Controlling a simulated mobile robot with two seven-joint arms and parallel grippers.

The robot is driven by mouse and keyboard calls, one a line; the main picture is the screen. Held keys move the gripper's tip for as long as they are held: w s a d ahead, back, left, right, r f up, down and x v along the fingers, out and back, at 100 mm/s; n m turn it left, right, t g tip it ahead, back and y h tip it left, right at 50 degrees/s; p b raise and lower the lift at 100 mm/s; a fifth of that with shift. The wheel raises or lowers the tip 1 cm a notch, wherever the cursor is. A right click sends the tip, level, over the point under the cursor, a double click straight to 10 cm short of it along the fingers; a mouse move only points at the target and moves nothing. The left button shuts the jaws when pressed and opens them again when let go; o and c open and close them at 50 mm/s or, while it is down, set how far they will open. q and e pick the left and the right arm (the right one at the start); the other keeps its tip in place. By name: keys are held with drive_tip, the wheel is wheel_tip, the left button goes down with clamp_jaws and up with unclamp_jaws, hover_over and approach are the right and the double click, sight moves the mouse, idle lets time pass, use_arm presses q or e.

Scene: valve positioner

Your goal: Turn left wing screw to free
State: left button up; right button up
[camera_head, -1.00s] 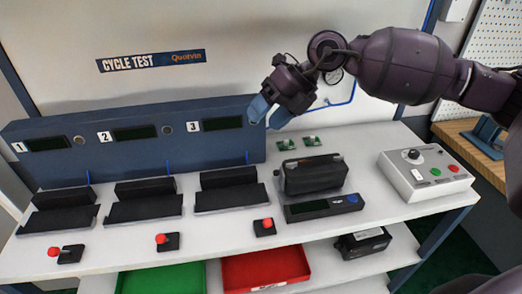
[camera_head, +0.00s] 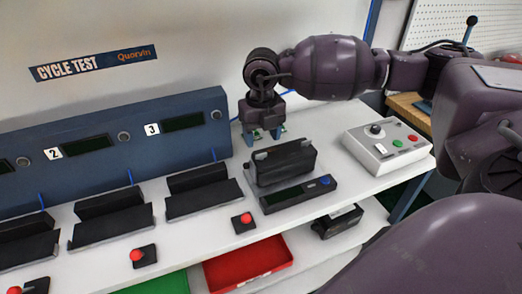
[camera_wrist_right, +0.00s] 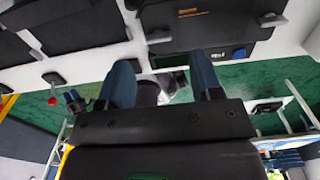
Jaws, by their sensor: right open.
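The black box-shaped unit (camera_head: 283,163) stands on the white bench right of station 3. Two small light-grey pieces show on it, one at its left end (camera_head: 260,155) and one near its right end (camera_head: 305,143); whether these are the wing screws is too small to tell. My right gripper (camera_head: 263,136) points down just behind the unit's left end, fingers apart and empty. In the right wrist view its two blue fingers (camera_wrist_right: 163,80) are spread with nothing held between them. My left gripper is not in view.
A flat black device with a blue button (camera_head: 298,193) lies in front of the unit. A grey control box (camera_head: 386,150) stands to the right. Black cradles (camera_head: 203,190) and red-knobbed switches (camera_head: 242,223) line the left. A red tray (camera_head: 248,266) sits below.

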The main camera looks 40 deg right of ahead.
sight(261, 153)
drive_tip(key=shift+f, duration=2.6)
drive_tip(key=c, duration=0.9)
